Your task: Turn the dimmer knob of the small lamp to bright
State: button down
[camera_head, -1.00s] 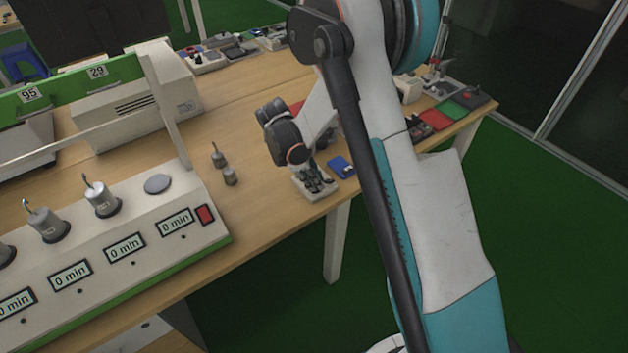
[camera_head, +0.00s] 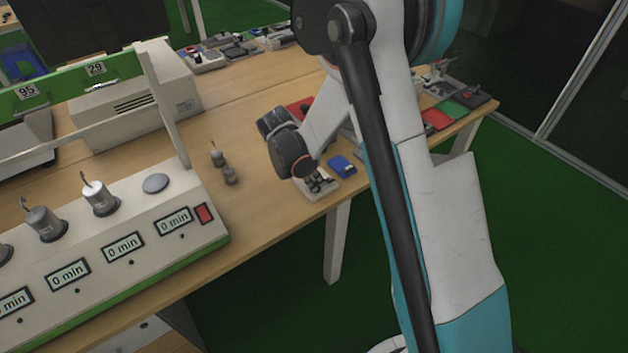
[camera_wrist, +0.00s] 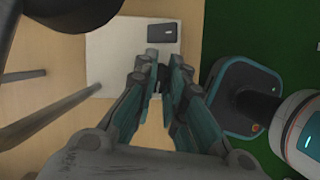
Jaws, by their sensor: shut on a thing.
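My gripper (camera_wrist: 160,75) is shut on a small dark piece at its fingertips in the wrist view. The piece looks like the dimmer knob, but the fingers hide most of it. Below the fingertips lies a pale base plate (camera_wrist: 112,45) with a black block (camera_wrist: 165,32) on it. In the head view the plate (camera_head: 322,196) sits near the table's front edge, right under my wrist. My wrist hides most of the gripper there. I cannot clearly make out the lamp's head.
A blue box (camera_head: 342,167) stands close to the right of the plate. A white timer panel (camera_head: 150,215) fills the lower left. Thin dark rods (camera_wrist: 60,118) cross the wrist view's left.

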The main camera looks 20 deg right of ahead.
jog(key=shift+n, duration=0.5)
jog(key=c, duration=1.7)
grip_release()
jog(key=shift+o, duration=0.2)
jog(key=v, duration=1.2)
jog(key=shift+s, duration=0.2)
jog(key=shift+d, duration=0.15)
